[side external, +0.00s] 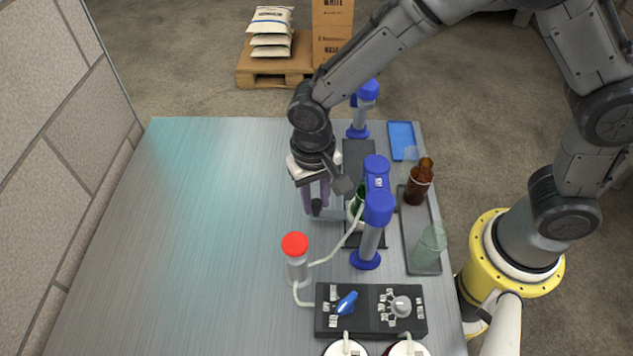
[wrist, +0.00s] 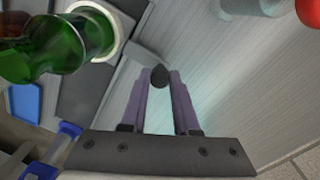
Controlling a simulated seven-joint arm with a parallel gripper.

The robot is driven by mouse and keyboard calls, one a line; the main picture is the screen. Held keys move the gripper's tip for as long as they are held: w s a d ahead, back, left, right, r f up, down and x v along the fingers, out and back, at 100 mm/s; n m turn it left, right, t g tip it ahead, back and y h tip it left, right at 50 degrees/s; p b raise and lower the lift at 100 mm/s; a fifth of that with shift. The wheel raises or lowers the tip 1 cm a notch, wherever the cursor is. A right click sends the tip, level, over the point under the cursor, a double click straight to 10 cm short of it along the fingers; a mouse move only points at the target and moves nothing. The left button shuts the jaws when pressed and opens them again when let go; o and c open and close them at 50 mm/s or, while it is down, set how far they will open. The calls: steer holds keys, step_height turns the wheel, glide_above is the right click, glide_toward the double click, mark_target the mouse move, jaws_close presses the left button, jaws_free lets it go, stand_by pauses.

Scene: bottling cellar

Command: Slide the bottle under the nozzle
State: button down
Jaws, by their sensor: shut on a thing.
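My gripper (side external: 317,204) is low over the table, left of the near blue post. In the wrist view its purple fingers (wrist: 160,80) are closed on a small black knob (wrist: 160,76). A pale plate (wrist: 118,88) runs from beside the knob towards a white ring (wrist: 116,22). The green bottle (wrist: 90,35) stands in this ring. In the side view the green bottle (side external: 359,193) is mostly hidden behind the near blue nozzle post (side external: 377,190). I cannot tell whether it is directly under a nozzle. A second blue post (side external: 361,115) stands farther back.
A dark rail (side external: 359,155) runs between the posts. A grey tray (side external: 424,262) at right holds a brown bottle (side external: 419,182) and clear glassware (side external: 431,243). A blue tray (side external: 402,139) lies behind. A red-capped container (side external: 296,258) with hoses and a control box (side external: 333,318) are nearer. The table's left is clear.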

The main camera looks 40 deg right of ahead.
steer(key=shift+s+a, duration=0.75)
steer(key=shift+a, duration=0.05)
steer(key=c, duration=0.7)
jaws_free()
steer(key=shift+o, duration=0.2)
step_height(320, 180, up, 14)
steer(key=shift+a, duration=0.2)
